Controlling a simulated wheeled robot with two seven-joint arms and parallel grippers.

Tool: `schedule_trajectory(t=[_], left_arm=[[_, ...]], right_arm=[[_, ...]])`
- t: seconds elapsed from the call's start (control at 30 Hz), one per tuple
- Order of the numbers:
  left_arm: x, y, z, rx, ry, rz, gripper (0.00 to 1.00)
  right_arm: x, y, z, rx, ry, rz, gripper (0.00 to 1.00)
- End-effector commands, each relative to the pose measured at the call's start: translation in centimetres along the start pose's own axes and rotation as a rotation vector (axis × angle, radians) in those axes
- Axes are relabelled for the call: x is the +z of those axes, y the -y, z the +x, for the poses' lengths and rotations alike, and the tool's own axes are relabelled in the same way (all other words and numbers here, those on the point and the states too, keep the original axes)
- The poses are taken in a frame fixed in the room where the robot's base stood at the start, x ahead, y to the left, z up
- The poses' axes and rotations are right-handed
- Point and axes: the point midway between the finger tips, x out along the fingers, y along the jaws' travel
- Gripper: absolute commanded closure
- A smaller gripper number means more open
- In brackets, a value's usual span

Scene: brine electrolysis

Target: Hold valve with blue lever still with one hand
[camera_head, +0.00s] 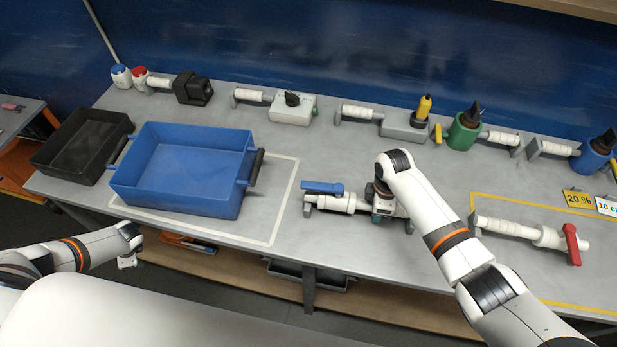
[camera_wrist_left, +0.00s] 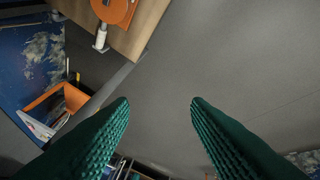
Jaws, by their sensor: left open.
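The valve with the blue lever (camera_head: 323,188) lies on the grey bench in the head view. Its white pipe (camera_head: 338,203) runs left to right in a low holder, and the lever lies along the left part. My right gripper (camera_head: 380,216) is down at the right part of this valve, covering some of the pipe; its fingers are mostly hidden, so I cannot tell if they grip it. My left gripper (camera_head: 128,262) is low at the left, off the bench's front edge. In the left wrist view its green fingers (camera_wrist_left: 160,103) are apart and empty above the grey floor.
A blue crate (camera_head: 185,205) and a black tray (camera_head: 85,145) stand on the left of the bench. A valve with a red lever (camera_head: 572,243) lies at the right inside yellow lines. Several pipe-mounted devices line the back.

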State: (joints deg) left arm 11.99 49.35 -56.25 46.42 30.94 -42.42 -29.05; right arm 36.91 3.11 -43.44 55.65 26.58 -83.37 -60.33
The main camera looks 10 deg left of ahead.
Motion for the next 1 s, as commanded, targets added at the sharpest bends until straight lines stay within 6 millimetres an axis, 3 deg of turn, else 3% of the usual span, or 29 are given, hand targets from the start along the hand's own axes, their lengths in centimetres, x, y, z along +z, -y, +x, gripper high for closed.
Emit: schedule_trajectory(t=[0.03,0.17,0.3,0.4,0.5,0.7,0.77,0.83,1.0], left_arm=[[-3.6,-3.1,-0.7,0.027,-0.060,0.046,0.56],[-10.7,-10.5,-2.4,0.188,-0.145,0.287,0.56],[-18.6,-17.5,-5.4,0.348,-0.253,0.616,0.56],[-23.5,-20.4,-7.5,0.403,-0.328,0.826,0.56],[-27.6,-22.0,-9.3,0.424,-0.389,1.000,0.56],[-34.6,-22.8,-12.2,0.408,-0.478,1.282,0.56],[-36.1,-22.9,-13.1,0.401,-0.499,1.368,0.56],[-35.3,-23.7,-13.8,0.420,-0.510,1.443,0.56],[-29.6,-26.5,-15.1,0.503,-0.529,1.493,0.56]], right_arm=[[0.0,0.0,0.0,0.000,0.000,0.000,1.00],[0.0,0.0,0.0,0.001,0.000,0.000,1.00],[0.0,0.0,0.0,0.001,0.000,0.000,1.00],[0.0,0.0,0.0,0.001,0.000,0.000,1.00],[0.0,0.0,0.0,0.001,0.000,0.000,1.00],[0.0,0.0,0.0,0.001,0.000,0.000,1.00],[0.0,0.0,0.0,0.001,0.000,0.000,1.00],[0.0,0.0,0.0,0.000,0.000,0.000,1.00],[0.0,0.0,0.0,0.000,0.000,0.000,1.00]])
